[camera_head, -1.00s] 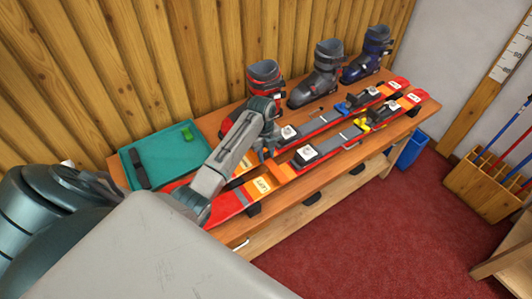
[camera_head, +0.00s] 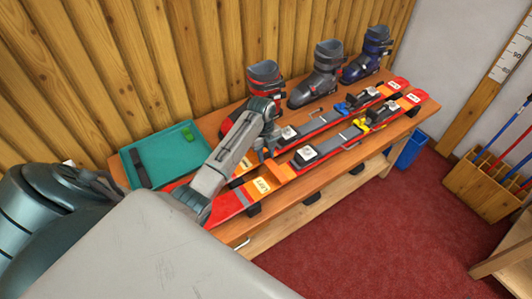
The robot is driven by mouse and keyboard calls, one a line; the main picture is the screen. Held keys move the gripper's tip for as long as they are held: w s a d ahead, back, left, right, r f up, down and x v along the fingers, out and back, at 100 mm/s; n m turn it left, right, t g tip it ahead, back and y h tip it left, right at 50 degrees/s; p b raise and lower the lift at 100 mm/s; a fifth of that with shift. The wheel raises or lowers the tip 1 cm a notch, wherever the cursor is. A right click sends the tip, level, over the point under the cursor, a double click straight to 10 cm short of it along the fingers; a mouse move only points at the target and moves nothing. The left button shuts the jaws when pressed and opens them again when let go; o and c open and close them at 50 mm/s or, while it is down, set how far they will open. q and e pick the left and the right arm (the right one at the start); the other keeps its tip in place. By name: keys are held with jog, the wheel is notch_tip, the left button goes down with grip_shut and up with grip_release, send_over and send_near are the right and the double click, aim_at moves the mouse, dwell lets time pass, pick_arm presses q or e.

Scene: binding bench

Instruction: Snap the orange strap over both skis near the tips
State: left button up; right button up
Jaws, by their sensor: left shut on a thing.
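Two red and orange skis, the near one (camera_head: 325,155) and the far one (camera_head: 318,122), lie side by side along the wooden bench. Their left ends run partly behind my left arm. My left gripper (camera_head: 266,153) is low over the skis, left of the bindings, pointing down. It is shut on the orange strap (camera_head: 271,164), which is small, mostly hidden by the fingers and hard to tell from the orange ski graphics. I cannot tell whether the strap touches both skis. My right gripper is not in view.
A teal tray (camera_head: 122,160) at the bench's left holds a black strip (camera_head: 140,168) and a green piece (camera_head: 187,134). Red (camera_head: 265,80), grey (camera_head: 318,75) and blue (camera_head: 367,55) boots stand along the back. A blue bin (camera_head: 411,150) is beyond the right end.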

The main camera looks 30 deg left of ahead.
aim_at(266, 159)
pick_arm(q)
jog(key=shift+f+b, duration=1)
jog(key=shift+f, duration=1)
jog(key=o, duration=1.6)
jog(key=shift+r, duration=0.1)
jog(key=shift+r+p, duration=5)
jog(key=shift+p, duration=0.2)
jog(key=shift+f, duration=0.1)
